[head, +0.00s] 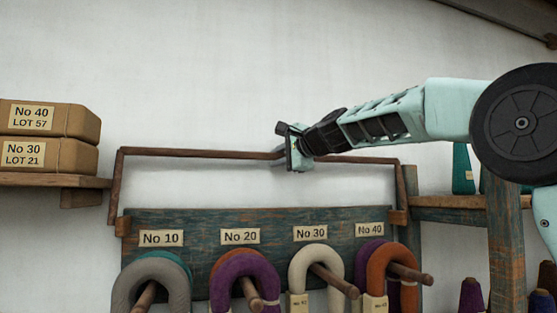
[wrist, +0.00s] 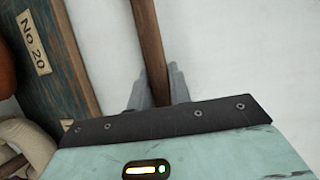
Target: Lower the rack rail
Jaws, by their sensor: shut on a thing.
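The rack rail (head: 200,153) is a thin brown bar with side arms bent down to the ends of the rack board (head: 270,223). It stands raised above the board, against the white wall. My gripper (head: 293,160) is shut on the rail, right of its middle. In the wrist view the rail (wrist: 148,40) runs between the two grey fingers of my gripper (wrist: 158,92).
Skeins hang on pegs below labels No 10 to No 40, such as the grey skein (head: 125,285) and the cream skein (head: 300,262). Wrapped parcels (head: 45,135) sit on a left shelf (head: 60,181). A wooden post (head: 503,240) and cones (head: 472,295) stand at right.

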